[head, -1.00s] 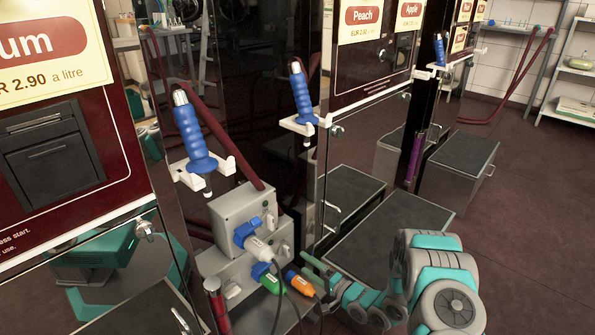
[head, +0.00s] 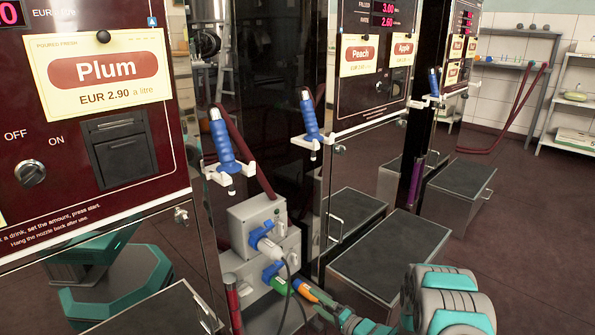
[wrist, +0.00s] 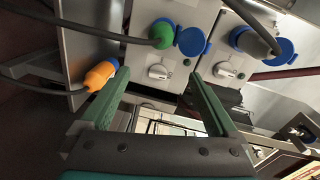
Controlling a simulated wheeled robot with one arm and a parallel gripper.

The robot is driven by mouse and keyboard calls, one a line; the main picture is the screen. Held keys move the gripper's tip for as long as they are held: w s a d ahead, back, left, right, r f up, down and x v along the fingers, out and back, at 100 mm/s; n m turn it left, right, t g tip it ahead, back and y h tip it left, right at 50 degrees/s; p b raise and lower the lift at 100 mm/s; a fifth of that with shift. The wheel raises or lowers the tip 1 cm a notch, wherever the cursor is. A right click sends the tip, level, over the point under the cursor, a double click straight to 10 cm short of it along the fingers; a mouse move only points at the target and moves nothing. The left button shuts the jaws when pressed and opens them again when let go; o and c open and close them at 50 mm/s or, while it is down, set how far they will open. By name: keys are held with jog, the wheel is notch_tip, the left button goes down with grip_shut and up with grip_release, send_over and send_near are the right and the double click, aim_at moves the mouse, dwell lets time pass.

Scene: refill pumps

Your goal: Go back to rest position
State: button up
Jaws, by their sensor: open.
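My gripper (wrist: 160,76) is open in the wrist view, with its two green fingers apart and nothing between them. It faces the grey socket boxes (wrist: 152,48). In the head view my arm is at the lower right and the fingers cannot be made out clearly. A green plug (wrist: 162,34) sits at a socket with a blue lid. A grey-white plug (head: 268,248) sits at the upper box's blue-lidded socket. An orange plug (wrist: 98,76), with its cable, lies left of the left finger, apparently apart from it; its seating cannot be told.
Blue nozzles hang in white holders (head: 231,173) on the dark pump fronts. The plum panel (head: 108,70) is at the left. Grey step boxes (head: 388,260) stand right of the sockets. Dark floor (head: 540,230) is free at the right. Cables hang below the plugs.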

jog(key=w+d+r+n+g+h, duration=0.2)
jog(key=w+d+r+n+h, duration=0.1)
jog(key=d+r+h, duration=0.75)
jog(key=s+d+r+g+h, duration=0.35)
jog(key=s+d+r, duration=0.45)
jog(key=s, duration=0.4)
jog(key=s+a+r+n+g, duration=0.1)
jog(key=s+a+r+g, duration=0.2)
jog(key=s, duration=1)
jog(key=s+a+r+n+g+y, duration=0.1)
jog(key=s+a+r+g, duration=0.1)
jog(key=s, duration=1.1)
jog(key=s+a+r+n+g+y, duration=0.1)
jog(key=s+a+r, duration=0.4)
jog(key=s, duration=0.9)
jog(key=n+g, duration=0.1)
jog(key=g, duration=0.1)
jog(key=shift+g, duration=0.35)
jog(key=shift+a, duration=0.1)
jog(key=shift+c, duration=0.2)
